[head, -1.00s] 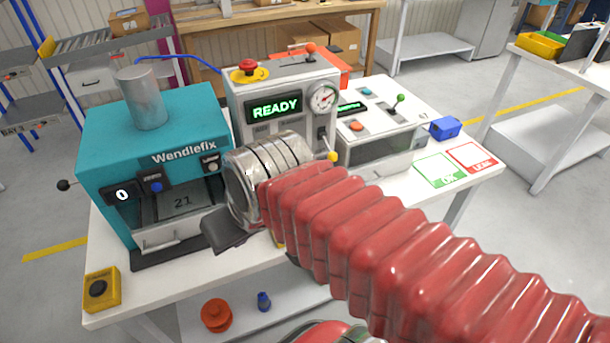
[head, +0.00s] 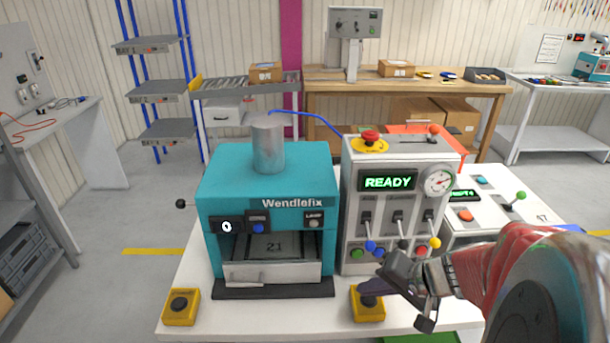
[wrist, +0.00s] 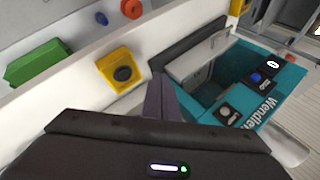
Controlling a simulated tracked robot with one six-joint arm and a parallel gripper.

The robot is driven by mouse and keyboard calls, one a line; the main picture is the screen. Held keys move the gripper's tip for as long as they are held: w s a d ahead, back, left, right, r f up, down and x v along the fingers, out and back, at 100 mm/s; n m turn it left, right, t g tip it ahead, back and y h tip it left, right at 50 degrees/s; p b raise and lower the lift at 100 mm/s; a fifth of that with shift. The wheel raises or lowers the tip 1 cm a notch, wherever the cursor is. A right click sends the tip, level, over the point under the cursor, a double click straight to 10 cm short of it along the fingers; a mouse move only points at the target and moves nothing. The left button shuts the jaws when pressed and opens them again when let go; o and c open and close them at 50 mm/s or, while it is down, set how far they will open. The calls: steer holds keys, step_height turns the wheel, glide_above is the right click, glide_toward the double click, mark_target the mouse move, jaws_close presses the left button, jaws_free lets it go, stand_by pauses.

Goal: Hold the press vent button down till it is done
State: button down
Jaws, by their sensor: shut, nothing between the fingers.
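The teal Wendlefix press (head: 265,185) stands on the white bench. Its front has a blue button (head: 258,229) under a small label and a pale lamp button (head: 314,223); I cannot read which is marked vent. The blue button also shows in the wrist view (wrist: 256,78). My gripper (head: 368,286) is shut and empty, right of the press. In the head view its dark fingers overlap the right yellow button box (head: 368,310). In the wrist view the fingers (wrist: 158,82) point between a yellow box (wrist: 120,68) and the press, touching neither visibly.
The grey console (head: 398,190) right of the press reads READY and has several levers and a red emergency knob (head: 370,137). Another yellow button box (head: 180,308) sits at the bench's front left. A green bin (wrist: 38,68) shows in the wrist view.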

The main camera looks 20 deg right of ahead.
steer(key=s+d+f+m+t+h, duration=0.1)
steer(key=d+f+m, duration=0.1)
steer(key=d, duration=0.4)
steer(key=s+d+f+m+t+h, duration=0.1)
steer(key=d+f+m, duration=0.2)
steer(key=d, duration=0.4)
steer(key=shift+s+t+h, duration=0.2)
steer(key=shift+t+h, duration=0.1)
steer(key=shift+h, duration=0.1)
steer(key=shift+w, duration=0.1)
steer(key=w+d, duration=0.2)
steer(key=w, duration=0.6)
steer(key=shift+w+d, duration=0.15)
steer(key=shift+w+d, duration=0.1)
steer(key=shift+w, duration=0.05)
stand_by(1.3)
steer(key=shift+w+r, duration=0.1)
steer(key=shift+w, duration=0.15)
steer(key=shift+w+d, duration=0.2)
steer(key=shift+w, duration=0.2)
stand_by(3.1)
